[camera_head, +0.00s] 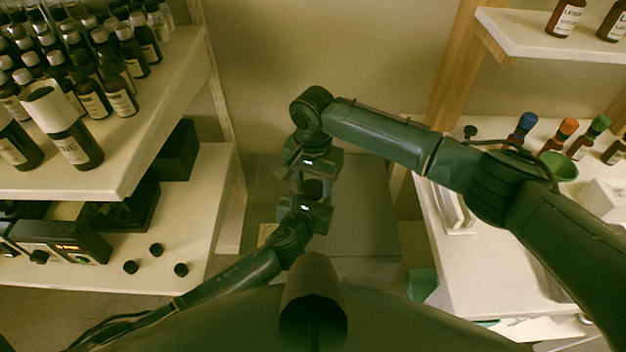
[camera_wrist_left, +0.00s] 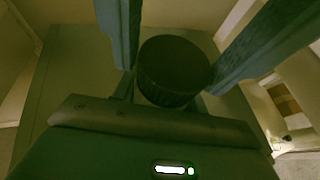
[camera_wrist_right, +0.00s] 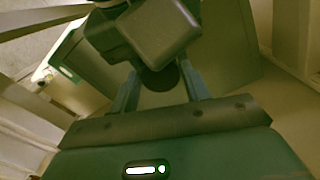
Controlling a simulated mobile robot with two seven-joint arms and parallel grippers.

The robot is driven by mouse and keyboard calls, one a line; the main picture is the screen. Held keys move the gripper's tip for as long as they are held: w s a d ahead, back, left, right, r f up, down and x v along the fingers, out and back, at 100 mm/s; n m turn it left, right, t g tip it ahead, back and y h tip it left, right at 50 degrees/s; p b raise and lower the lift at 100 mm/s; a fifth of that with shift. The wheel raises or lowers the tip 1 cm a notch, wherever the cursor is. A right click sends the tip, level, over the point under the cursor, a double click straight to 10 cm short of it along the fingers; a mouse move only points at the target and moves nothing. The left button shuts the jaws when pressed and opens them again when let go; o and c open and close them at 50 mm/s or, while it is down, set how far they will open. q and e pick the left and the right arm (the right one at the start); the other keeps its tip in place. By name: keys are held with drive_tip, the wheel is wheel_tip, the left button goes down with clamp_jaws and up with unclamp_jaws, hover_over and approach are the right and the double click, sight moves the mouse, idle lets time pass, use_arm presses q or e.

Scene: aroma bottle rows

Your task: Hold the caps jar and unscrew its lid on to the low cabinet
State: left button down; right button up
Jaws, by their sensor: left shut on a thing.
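The caps jar (camera_head: 314,188) is small and dark, and sits between my two grippers in the middle of the head view. Its round dark lid (camera_wrist_left: 173,68) faces up in the left wrist view. My left gripper (camera_head: 305,205) is shut on the jar's body, below the lid. My right gripper (camera_head: 312,175) is over the jar, its open fingers on either side of the lid. In the right wrist view the dark jar (camera_wrist_right: 160,78) shows partly between these fingers, the rest hidden by my left gripper. The low cabinet (camera_head: 362,225) is a grey-green top beneath and behind the grippers.
A left shelf (camera_head: 150,130) carries many dark bottles. Several loose black caps (camera_head: 130,267) lie on the lower shelf. The right counter (camera_head: 470,270) holds bottles with coloured caps and a green bowl (camera_head: 560,166). The cabinet top right of the grippers is bare.

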drive_tip(key=c, duration=0.7)
drive_tip(key=n, duration=0.6)
drive_tip(key=shift+n, duration=0.4)
drive_tip(key=o, duration=1.1)
drive_tip(key=shift+c, duration=0.2)
